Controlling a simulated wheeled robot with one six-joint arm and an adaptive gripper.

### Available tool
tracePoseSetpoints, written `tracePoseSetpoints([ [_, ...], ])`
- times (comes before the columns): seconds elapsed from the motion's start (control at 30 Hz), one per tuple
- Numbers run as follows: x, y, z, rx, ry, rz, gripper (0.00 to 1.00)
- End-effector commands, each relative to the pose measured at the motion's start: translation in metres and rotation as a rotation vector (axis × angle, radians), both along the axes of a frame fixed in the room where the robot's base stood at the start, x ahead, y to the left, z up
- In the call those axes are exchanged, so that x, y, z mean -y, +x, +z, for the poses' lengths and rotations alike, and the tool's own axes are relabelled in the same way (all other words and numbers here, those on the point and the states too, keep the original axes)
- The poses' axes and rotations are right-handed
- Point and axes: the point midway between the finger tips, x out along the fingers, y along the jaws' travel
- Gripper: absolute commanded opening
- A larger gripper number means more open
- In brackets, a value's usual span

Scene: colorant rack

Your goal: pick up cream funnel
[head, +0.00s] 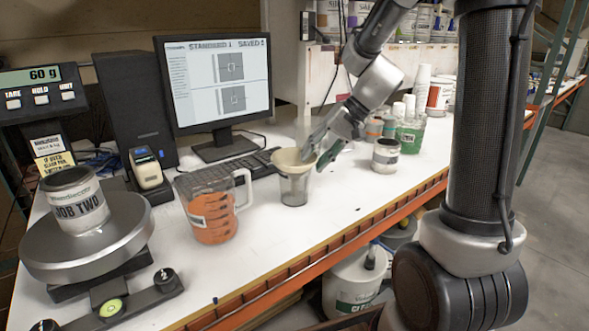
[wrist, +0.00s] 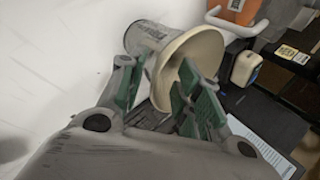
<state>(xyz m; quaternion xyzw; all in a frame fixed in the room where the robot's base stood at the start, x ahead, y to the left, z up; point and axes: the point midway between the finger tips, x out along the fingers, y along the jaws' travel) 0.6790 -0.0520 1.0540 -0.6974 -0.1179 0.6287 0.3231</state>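The cream funnel (head: 290,157) sits in the mouth of a small clear cup (head: 293,190) on the white bench. In the wrist view the funnel (wrist: 183,48) shows its wide rim, with the cup (wrist: 145,38) behind it. My gripper (head: 322,152) is at the funnel's right side in the head view. In the wrist view my gripper (wrist: 160,92) is open, with one green-padded finger outside the rim and the other across the funnel's mouth. A gap shows between the fingers; I cannot tell whether either touches the funnel.
A pitcher of orange liquid (head: 212,208) stands left of the cup, with a keyboard (head: 232,171) behind. A scale (head: 85,245) holds a labelled can (head: 75,203) at far left. A small jar (head: 386,156) and several containers stand to the right. The bench's orange front edge (head: 330,248) is near.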

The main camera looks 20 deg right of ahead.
Motion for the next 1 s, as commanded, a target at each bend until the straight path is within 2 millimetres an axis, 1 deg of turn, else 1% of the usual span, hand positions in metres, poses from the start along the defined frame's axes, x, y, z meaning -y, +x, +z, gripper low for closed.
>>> tracePoseSetpoints([
  [0.03,0.000,0.000,0.000,0.000,0.000,0.000,0.22],
  [0.13,0.000,0.000,0.000,0.000,0.000,0.000,0.04],
  [0.17,0.000,0.000,0.000,0.000,0.000,0.000,0.00],
  [0.47,0.000,0.000,0.000,0.000,0.000,0.000,0.00],
  [0.57,0.000,0.000,0.005,0.001,0.001,-0.001,0.00],
  [0.67,0.000,0.000,0.020,0.004,0.000,0.001,0.00],
  [0.9,0.000,0.001,0.071,0.005,-0.001,0.000,0.00],
  [1.0,0.000,0.000,0.087,0.002,-0.001,0.000,0.00],
])
